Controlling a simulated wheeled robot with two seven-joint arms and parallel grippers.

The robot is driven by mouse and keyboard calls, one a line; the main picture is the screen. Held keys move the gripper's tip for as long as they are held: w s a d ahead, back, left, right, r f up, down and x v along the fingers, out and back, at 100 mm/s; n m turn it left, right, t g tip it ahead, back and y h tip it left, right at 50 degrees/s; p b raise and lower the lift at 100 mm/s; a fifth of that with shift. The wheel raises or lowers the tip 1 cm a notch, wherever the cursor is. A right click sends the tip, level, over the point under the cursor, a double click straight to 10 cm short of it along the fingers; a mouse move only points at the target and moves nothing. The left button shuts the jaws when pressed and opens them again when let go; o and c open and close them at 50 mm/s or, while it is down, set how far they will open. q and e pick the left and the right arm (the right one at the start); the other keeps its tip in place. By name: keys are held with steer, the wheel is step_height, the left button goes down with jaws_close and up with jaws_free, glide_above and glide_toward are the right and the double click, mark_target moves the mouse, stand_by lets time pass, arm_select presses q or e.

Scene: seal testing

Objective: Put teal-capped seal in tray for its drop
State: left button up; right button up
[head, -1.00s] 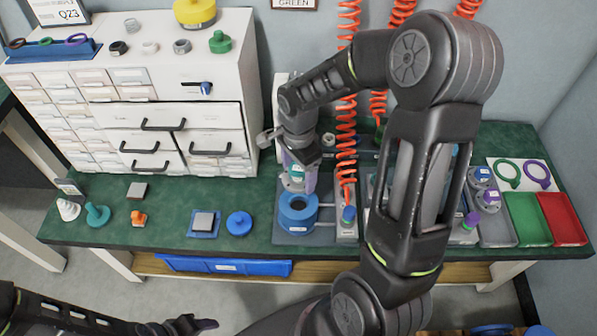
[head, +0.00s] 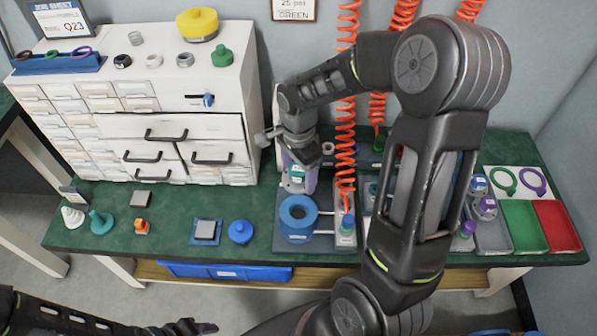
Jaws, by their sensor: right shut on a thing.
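My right gripper (head: 297,168) reaches in from the right and points down over the bench, just behind a blue ring-shaped fixture (head: 297,222). It is shut on a small grey seal with a teal cap (head: 297,174), partly hidden by the fingers and a purple part beside it. The seal appears to be above the bench, but the exact gap is unclear. The grey tray (head: 494,240) is at the right end of the bench, with blue- and purple-capped seals at its back. My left gripper (head: 190,327) is low at the bottom left, away from the bench; its jaw opening is unclear.
Green (head: 526,230) and red (head: 558,228) trays stand right of the grey tray. A white drawer cabinet (head: 225,125) stands at the back left. Orange coiled hoses (head: 345,130) hang beside the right gripper. My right arm hides part of the bench.

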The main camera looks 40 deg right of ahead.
steer(key=w+a+r+n, duration=0.3)
steer(key=w+a+n, duration=0.2)
steer(key=n, duration=0.4)
steer(key=w+a+r+n, duration=0.3)
steer(key=w+a+n, duration=0.2)
steer(key=a+n, duration=0.2)
steer(key=shift+w+a+r+n, duration=0.25)
steer(key=shift+r+n, duration=0.15)
steer(key=shift+n, duration=0.5)
